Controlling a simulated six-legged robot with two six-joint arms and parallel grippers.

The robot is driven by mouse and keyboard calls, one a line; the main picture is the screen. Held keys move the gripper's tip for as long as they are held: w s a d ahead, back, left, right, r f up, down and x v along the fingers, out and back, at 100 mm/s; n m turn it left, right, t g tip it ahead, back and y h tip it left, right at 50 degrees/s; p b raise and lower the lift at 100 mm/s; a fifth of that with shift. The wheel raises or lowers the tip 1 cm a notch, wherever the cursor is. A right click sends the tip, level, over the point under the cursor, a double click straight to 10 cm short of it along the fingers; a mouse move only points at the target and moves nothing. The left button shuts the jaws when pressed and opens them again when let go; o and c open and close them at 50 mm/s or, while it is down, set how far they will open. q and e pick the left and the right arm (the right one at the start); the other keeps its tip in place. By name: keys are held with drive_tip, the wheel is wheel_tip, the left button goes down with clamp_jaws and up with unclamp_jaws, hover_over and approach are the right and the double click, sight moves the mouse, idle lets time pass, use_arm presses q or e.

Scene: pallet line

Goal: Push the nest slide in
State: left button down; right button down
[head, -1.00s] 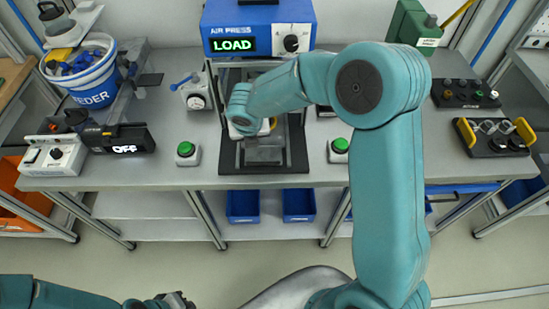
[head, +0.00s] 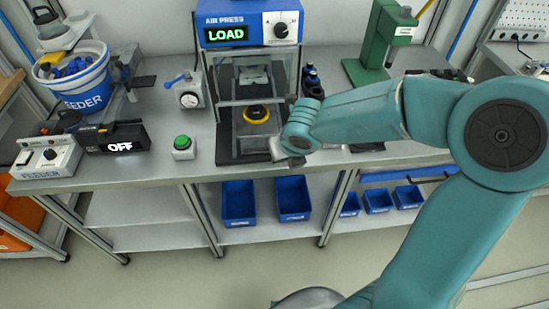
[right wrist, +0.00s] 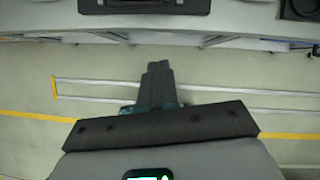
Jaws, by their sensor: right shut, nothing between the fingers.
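The air press (head: 252,32) stands at the back middle with LOAD lit on its display. The nest slide (head: 254,141) is at the press's front on a black base plate (head: 226,150). A black part with a yellow ring (head: 257,113) sits on it. I cannot tell exactly how far in the slide is. My right gripper (head: 280,148) is beside the slide's right side, partly hidden by its wrist; contact cannot be told. In the right wrist view its dark fingers (right wrist: 158,72) are together and empty. My left gripper is out of view.
A green button box (head: 184,148) stands left of the press. A gauge with a blue lever (head: 190,95), a FEEDER bucket (head: 78,80) and an OFF display (head: 118,140) are further left. A green hand press (head: 385,45) is at the back right. Blue bins (head: 238,203) sit below the bench.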

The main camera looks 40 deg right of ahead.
drive_tip(key=w+d+f, duration=0.3)
drive_tip(key=w+f, duration=0.4)
drive_tip(key=f, duration=0.1)
drive_tip(key=shift+w+d+b, duration=0.15)
drive_tip(key=shift+w+b, duration=0.25)
drive_tip(key=shift+b, duration=0.05)
drive_tip(key=shift+f, duration=0.15)
